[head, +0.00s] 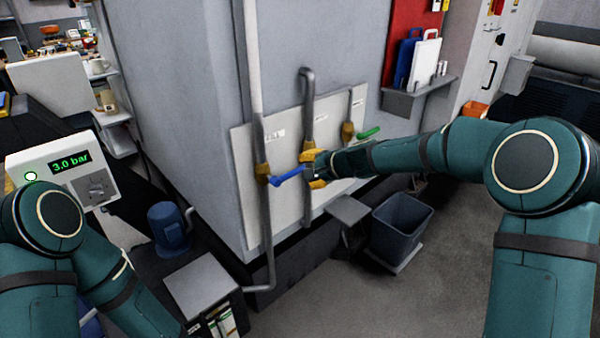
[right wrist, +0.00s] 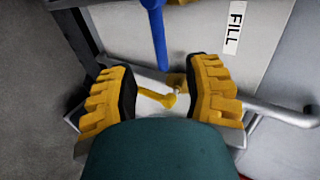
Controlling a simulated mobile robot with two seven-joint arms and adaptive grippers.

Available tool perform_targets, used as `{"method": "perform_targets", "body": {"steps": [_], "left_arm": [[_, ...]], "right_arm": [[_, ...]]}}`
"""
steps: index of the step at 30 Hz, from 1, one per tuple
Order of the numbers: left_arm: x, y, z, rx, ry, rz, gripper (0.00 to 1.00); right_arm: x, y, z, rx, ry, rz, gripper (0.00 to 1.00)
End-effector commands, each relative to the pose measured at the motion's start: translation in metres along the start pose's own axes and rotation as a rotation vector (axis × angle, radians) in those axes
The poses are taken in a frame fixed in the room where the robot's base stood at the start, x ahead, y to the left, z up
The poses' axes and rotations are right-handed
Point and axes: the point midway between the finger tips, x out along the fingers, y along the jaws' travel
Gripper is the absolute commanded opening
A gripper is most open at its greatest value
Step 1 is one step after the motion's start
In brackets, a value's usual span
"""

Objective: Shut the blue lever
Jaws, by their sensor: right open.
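The blue lever (head: 287,177) sticks out to the right, slightly upward, from a brass valve (head: 262,172) on the left vertical pipe in the head view. It also shows in the right wrist view (right wrist: 157,35), coming down from the top edge. My right gripper (head: 313,170) is open, its yellow-padded fingers to either side of the lever's free end. In the right wrist view my right gripper (right wrist: 162,72) shows a gap between the lever and each finger. My left arm shows at lower left, but its gripper is out of view.
A green lever (head: 368,132) sits on the right pipe. A yellow handle (right wrist: 160,97) shows between my right fingers, beyond the blue lever's end. A FILL label (right wrist: 233,25) is on the pale panel (head: 290,205). A gauge box (head: 62,165) reads 3.0 bar. A grey bin (head: 401,225) stands below.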

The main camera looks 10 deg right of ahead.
Motion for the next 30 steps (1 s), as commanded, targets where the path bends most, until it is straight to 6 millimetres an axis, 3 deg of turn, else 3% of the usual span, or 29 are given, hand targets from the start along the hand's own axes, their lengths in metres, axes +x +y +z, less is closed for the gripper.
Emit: {"method": "perform_targets", "body": {"steps": [6, 17, 20, 23, 26, 30], "left_arm": [[0.0, 0.0, 0.0, 0.0, 0.0, 0.0, 0.49], [0.0, 0.0, 0.0, 0.0, 0.0, 0.0, 0.49], [0.0, 0.0, 0.0, 0.0, 0.0, 0.0, 0.49], [0.0, 0.0, 0.0, 0.0, 0.0, 0.0, 0.49], [0.0, 0.0, 0.0, 0.0, 0.0, 0.0, 0.49], [0.0, 0.0, 0.0, 0.0, 0.0, 0.0, 0.49]], "right_arm": [[-0.021, 0.0, 0.0, 0.0, -0.001, 0.0, 0.49], [-0.022, 0.001, 0.0, -0.001, -0.001, 0.001, 0.49], [-0.018, 0.013, 0.003, -0.01, -0.002, 0.026, 0.49], [-0.007, 0.048, 0.012, -0.042, -0.007, 0.096, 0.49], [0.005, 0.105, 0.029, -0.104, -0.023, 0.205, 0.49], [0.013, 0.196, 0.062, -0.227, -0.067, 0.362, 0.49]]}}
